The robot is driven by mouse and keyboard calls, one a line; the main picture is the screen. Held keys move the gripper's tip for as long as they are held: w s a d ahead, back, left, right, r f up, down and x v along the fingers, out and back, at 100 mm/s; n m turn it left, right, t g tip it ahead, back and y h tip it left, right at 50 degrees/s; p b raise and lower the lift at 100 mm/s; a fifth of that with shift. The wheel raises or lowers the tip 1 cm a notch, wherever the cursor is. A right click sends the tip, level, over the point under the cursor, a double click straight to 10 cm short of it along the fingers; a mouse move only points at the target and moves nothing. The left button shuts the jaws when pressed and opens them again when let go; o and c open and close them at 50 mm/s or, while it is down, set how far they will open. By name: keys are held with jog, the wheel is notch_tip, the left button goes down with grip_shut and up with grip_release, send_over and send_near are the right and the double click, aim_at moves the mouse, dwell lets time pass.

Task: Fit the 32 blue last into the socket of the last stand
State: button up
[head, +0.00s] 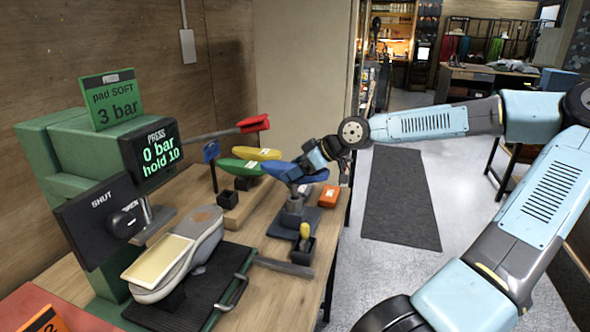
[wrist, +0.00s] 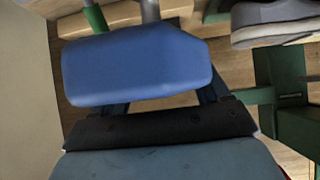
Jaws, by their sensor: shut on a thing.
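The blue last (head: 283,172) is in my gripper (head: 306,166), toward the right side of the bench. In the wrist view the blue last (wrist: 135,65) lies crosswise between the dark fingers, and my gripper (wrist: 165,100) is shut on it. The last stand (head: 291,217) has a dark base and a grey post directly below the blue last in the head view. The last covers the top of the post, so the socket is hidden. I cannot tell whether the last touches the post or is seated. The number on the last is unreadable.
A green last (head: 240,166) and a yellow last (head: 257,154) are at the rack just left. The green press (head: 62,150), with a sneaker (head: 185,250) under it, fills the left. An orange box (head: 329,196) and a dark holder (head: 303,250) are close to the stand.

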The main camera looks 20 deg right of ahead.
aim_at(295, 182)
jog(key=shift+f, duration=2.2)
dwell(0.5)
jog(key=o, duration=1.4)
jog(key=shift+f, duration=0.1)
jog(key=v, duration=1.3)
jog(key=shift+s+d+r, duration=0.25)
